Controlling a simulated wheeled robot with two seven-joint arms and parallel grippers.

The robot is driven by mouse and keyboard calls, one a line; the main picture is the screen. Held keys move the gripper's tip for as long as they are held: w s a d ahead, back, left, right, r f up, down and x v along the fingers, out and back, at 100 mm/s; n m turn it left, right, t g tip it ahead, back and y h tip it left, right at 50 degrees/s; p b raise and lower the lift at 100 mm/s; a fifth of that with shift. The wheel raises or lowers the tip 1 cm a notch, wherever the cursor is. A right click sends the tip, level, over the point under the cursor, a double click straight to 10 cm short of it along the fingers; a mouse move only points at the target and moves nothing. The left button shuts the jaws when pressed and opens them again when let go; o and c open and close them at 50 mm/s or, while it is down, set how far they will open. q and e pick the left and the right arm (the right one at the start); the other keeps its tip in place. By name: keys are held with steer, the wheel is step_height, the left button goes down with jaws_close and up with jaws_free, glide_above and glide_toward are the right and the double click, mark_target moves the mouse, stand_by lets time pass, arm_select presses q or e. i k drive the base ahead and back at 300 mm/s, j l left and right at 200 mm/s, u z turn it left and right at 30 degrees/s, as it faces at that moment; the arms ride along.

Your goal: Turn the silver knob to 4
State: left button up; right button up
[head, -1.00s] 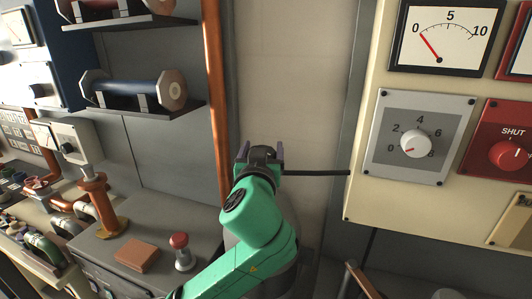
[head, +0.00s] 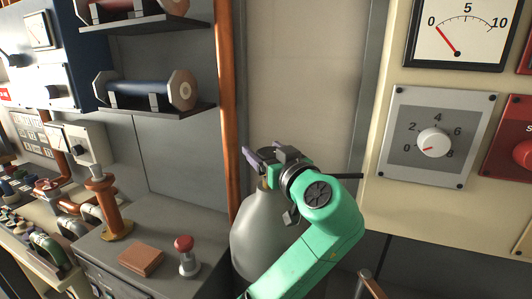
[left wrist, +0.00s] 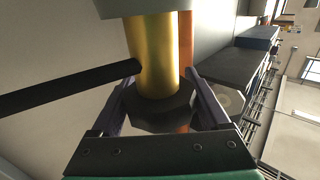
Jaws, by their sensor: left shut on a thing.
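The silver knob (head: 433,143) looks whitish and sits on a grey plate (head: 484,112) marked 0, 2, 4, 6, 8, at the right of the head view. Its red pointer aims down-left, at 0. My left gripper (head: 260,156) is well to the left of this knob and apart from it. The left wrist view shows its fingers either side of a dark eight-sided cap (left wrist: 162,108) on a brass neck (left wrist: 153,55), and it is shut on this cap. The neck belongs to a grey gas bottle (head: 258,232). My right gripper is not in view.
A thin black rod (head: 347,178) runs from near the gripper toward the cream cabinet (head: 400,215). A gauge (head: 458,35) sits above the knob, and a red switch plate (head: 508,150) beside it. Shelves (head: 165,112) and a grey bench (head: 165,225) stand left.

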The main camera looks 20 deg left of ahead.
mark_target(434, 142)
steer(key=k+l, duration=0.3)
steer(key=l, duration=0.15)
steer(key=k+l, duration=0.25)
steer(key=l, duration=0.2)
steer(key=k+l, duration=0.3)
steer(key=l, duration=0.15)
